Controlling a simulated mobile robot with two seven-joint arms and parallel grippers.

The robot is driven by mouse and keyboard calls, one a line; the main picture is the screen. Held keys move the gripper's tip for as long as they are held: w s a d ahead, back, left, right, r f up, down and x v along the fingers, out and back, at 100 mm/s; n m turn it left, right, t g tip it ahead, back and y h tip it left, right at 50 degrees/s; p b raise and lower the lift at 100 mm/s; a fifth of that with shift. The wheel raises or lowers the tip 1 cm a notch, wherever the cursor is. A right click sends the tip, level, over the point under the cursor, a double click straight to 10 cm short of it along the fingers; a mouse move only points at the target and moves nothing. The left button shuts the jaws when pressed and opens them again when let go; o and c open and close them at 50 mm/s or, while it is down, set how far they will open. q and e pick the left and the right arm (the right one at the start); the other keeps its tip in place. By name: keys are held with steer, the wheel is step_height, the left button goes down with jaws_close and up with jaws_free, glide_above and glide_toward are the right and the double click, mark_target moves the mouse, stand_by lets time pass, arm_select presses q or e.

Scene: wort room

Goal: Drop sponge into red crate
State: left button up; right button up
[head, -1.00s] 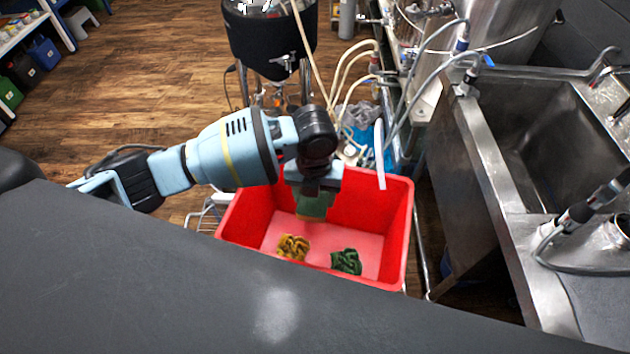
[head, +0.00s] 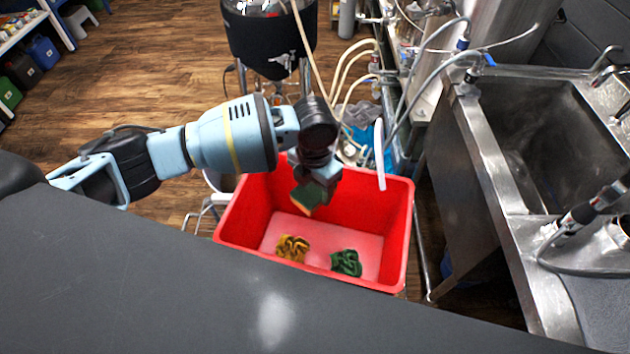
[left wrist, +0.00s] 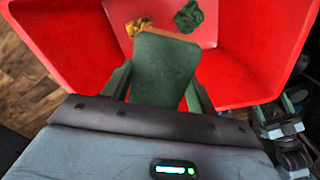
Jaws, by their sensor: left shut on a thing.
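The sponge (head: 309,196) is green with a yellowish side. My left gripper (head: 314,178) is shut on it and holds it tilted over the red crate (head: 399,210), in the crate's back left part. In the left wrist view the sponge (left wrist: 165,68) sits between the two fingers of the left gripper (left wrist: 163,88), with the inside of the red crate (left wrist: 245,75) beyond. The crate holds a crumpled yellow cloth (head: 292,248) and a crumpled dark green cloth (head: 346,262), both on its floor. My right gripper is not in view.
A steel sink (head: 545,140) stands right of the crate. A dark kettle (head: 270,40) on legs and several hoses are behind it. Wooden floor (head: 140,70) is clear at the left. My own dark body covers the lower foreground.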

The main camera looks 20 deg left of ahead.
mark_target(314, 189)
arm_select(q)
step_height(314, 189, down, 5)
steer(key=shift+r+b, duration=0.15)
steer(key=shift+b, duration=0.75)
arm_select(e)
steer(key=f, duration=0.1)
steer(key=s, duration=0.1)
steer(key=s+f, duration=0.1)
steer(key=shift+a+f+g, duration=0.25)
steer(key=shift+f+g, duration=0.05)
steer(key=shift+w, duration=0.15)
arm_select(q)
steer(key=o, duration=1)
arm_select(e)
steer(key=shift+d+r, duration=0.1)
arm_select(q)
step_height(314, 189, up, 8)
steer(key=shift+f, duration=0.1)
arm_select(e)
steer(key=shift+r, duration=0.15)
arm_select(q)
steer(key=shift+s, duration=0.1)
